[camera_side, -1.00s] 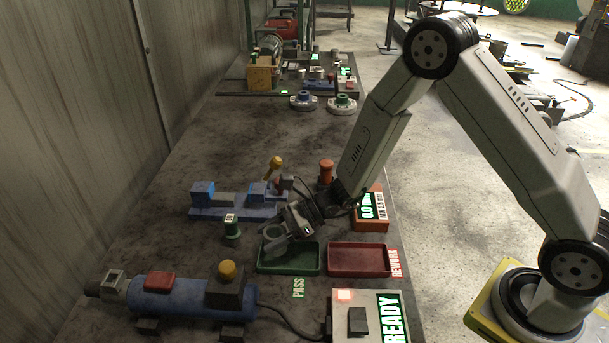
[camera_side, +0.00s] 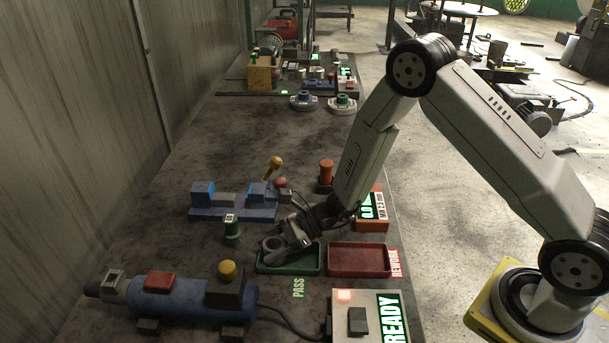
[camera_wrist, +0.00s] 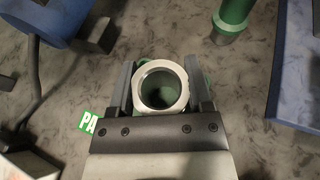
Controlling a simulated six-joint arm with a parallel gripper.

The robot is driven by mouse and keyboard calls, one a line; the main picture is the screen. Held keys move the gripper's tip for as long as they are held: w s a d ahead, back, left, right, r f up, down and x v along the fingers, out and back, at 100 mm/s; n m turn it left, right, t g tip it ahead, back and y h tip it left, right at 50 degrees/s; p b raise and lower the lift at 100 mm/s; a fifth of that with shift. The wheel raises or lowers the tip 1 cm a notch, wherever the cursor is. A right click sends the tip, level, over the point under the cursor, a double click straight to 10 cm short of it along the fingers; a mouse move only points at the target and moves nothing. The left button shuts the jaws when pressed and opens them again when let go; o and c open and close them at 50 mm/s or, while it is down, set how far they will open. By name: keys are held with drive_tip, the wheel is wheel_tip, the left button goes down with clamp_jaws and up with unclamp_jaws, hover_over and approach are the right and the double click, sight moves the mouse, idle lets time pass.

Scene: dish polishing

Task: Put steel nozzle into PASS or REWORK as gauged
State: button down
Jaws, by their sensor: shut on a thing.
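The steel nozzle (camera_wrist: 161,87) is a grey ring with a round bore, between the two fingers of my gripper (camera_wrist: 160,90) in the wrist view. Green shows through its bore. In the side view the nozzle (camera_side: 272,244) is at the tip of my gripper (camera_side: 280,243), over the left part of the green PASS tray (camera_side: 290,270). I cannot tell whether it touches the tray floor. The red REWORK tray (camera_side: 358,272) is to the right and empty. The orange gauge (camera_side: 371,226) behind it has a lit display, partly hidden by my wrist.
A blue vise (camera_side: 234,213) and a green post (camera_side: 231,231) stand left of the trays. A blue cylindrical machine (camera_side: 180,298) is at front left. The READY box (camera_side: 345,325) is at the front. An orange post (camera_side: 326,172) stands behind my wrist.

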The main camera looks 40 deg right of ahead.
unclamp_jaws()
drive_tip(key=shift+f, duration=0.1)
drive_tip(key=shift+d+r, duration=0.1)
drive_tip(key=shift+r, duration=0.1)
drive_tip(key=v, duration=1.1)
drive_tip(key=shift+s+d+r, duration=0.1)
drive_tip(key=shift+s+d, duration=0.1)
drive_tip(key=shift+d, duration=0.1)
drive_tip(key=shift+s, duration=0.1)
